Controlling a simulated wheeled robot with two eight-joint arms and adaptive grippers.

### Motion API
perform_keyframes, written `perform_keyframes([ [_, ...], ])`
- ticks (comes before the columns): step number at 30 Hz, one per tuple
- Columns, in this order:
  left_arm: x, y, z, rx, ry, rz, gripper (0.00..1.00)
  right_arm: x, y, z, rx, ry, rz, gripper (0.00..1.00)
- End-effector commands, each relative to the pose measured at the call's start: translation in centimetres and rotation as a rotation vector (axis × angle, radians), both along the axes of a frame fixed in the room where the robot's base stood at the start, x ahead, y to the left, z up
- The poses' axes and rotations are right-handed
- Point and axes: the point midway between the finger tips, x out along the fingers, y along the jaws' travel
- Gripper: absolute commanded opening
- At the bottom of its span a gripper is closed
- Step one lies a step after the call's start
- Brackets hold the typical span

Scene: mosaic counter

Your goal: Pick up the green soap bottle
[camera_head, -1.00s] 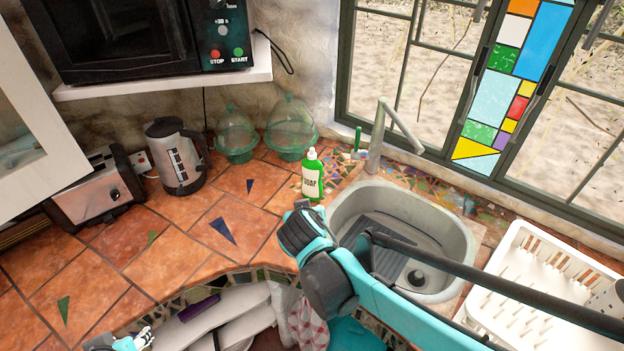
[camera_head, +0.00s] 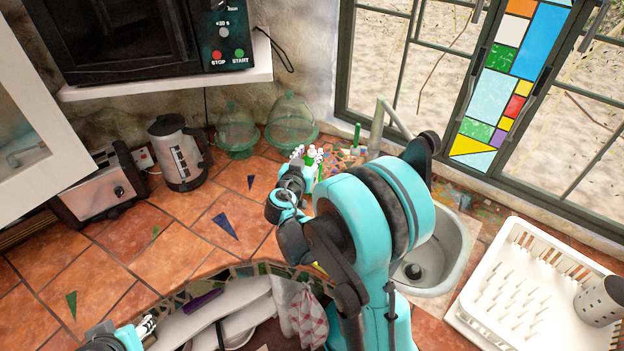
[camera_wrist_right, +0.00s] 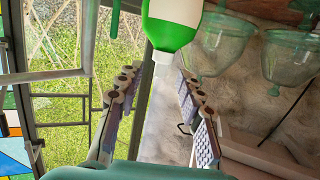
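The green soap bottle (camera_wrist_right: 175,32) with a white label and white cap is at the top of the right wrist view. Its cap points toward my right gripper (camera_wrist_right: 158,85). The fingers are spread wide, one on each side of the line to the cap, with nothing held between them. In the head view my right gripper (camera_head: 308,155) is at the bottle's place beside the sink and hides most of it. I cannot tell if the fingers touch it. My left gripper (camera_head: 146,327) is low at the left, away from the bottle; its opening is unclear.
The grey sink (camera_head: 457,255) lies right of the bottle, partly behind my right arm. A white dish rack (camera_head: 475,312) stands further right. Green glass domes (camera_head: 290,118), a kettle (camera_head: 178,155) and a toaster (camera_head: 100,190) stand along the wall. Tiles at left are mostly clear.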

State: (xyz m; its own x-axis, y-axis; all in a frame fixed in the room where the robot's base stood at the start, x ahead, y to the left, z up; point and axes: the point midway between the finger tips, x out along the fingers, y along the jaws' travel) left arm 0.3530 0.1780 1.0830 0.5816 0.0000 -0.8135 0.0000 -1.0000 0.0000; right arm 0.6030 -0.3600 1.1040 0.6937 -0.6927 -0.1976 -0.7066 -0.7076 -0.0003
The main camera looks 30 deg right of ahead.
Motion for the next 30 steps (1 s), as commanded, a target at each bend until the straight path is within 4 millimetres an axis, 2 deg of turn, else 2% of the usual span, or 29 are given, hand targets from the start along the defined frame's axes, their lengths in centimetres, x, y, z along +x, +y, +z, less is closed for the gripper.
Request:
perform_keyframes([
  [6, 0.0, 0.0, -0.8, 0.000, 0.000, 0.000, 0.40, 2.4, -2.4, -0.7, 0.000, 0.001, -0.003, 0.37],
  [13, 0.0, 0.0, -0.7, 0.000, 0.000, 0.000, 0.40, 2.7, -2.6, -0.6, 0.001, 0.001, 0.000, 0.37],
  [14, 0.0, 0.0, -0.7, 0.000, 0.000, 0.000, 0.40, 2.7, -2.6, -0.6, 0.001, 0.001, 0.000, 0.34],
  [18, 0.0, 0.0, -0.7, 0.000, 0.000, 0.000, 0.40, 2.7, -2.6, -0.6, 0.001, 0.001, -0.001, 0.00],
  [30, 0.0, 0.0, -0.7, 0.000, 0.000, 0.000, 0.40, 2.6, -2.5, -0.6, 0.002, 0.001, -0.001, 0.00],
])
